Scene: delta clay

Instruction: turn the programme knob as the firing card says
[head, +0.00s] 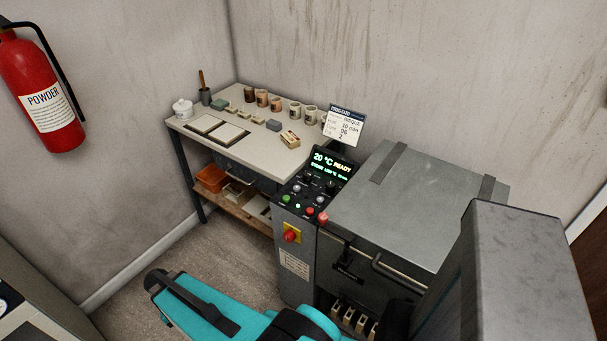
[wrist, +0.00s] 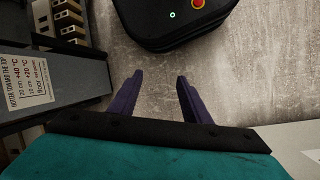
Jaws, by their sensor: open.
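The firing card (head: 344,126) stands behind the control panel in the head view. Its small print is only partly legible; I make out "10 min", "06" and "2". The control panel (head: 313,190) has a lit display (head: 331,163) that reads 20 °C READY. Several small dark and grey knobs sit below the display. I cannot tell which is the programme knob or where its pointer stands. My gripper (wrist: 160,76) is open and empty in the wrist view, its purple fingers pointing over bare floor, away from the panel. The fingers do not show in the head view.
The grey kiln (head: 410,205) stands right of the panel. A red and yellow switch (head: 291,236) is on its front below the buttons. The worktable (head: 260,160) behind holds cups and tiles. A fire extinguisher (head: 45,90) hangs at left.

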